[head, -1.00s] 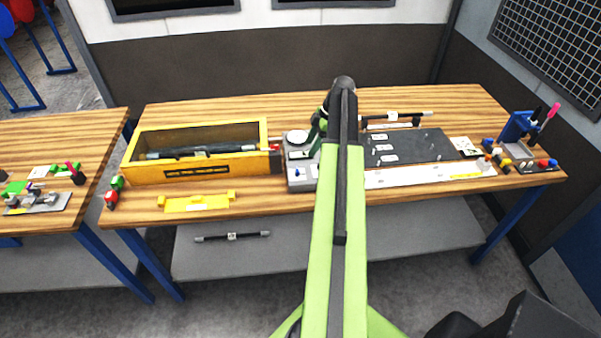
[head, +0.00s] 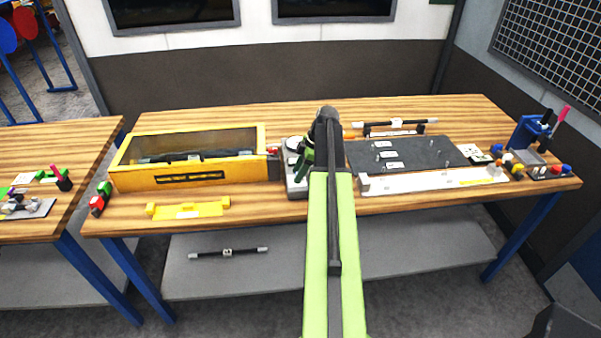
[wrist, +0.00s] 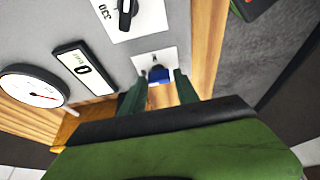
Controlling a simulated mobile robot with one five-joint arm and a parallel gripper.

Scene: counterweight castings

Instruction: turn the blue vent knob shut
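The blue vent knob (wrist: 158,74) sits on a small white plate on the grey panel, at the middle of the wrist view. My gripper (wrist: 161,82) has its two dark green fingers apart, one on each side of the knob. I cannot tell whether they touch it. The lower part of the knob is partly hidden between the fingers. In the head view my gripper (head: 305,158) is over the grey panel (head: 291,182), and my arm hides much of that panel and the knob.
Beside the knob are a black dial (wrist: 126,12), a digital display (wrist: 83,70) and a round gauge (wrist: 33,88). A yellow crate (head: 180,178) stands left of the panel. A dark mat (head: 425,152) and a white rail (head: 430,181) lie right.

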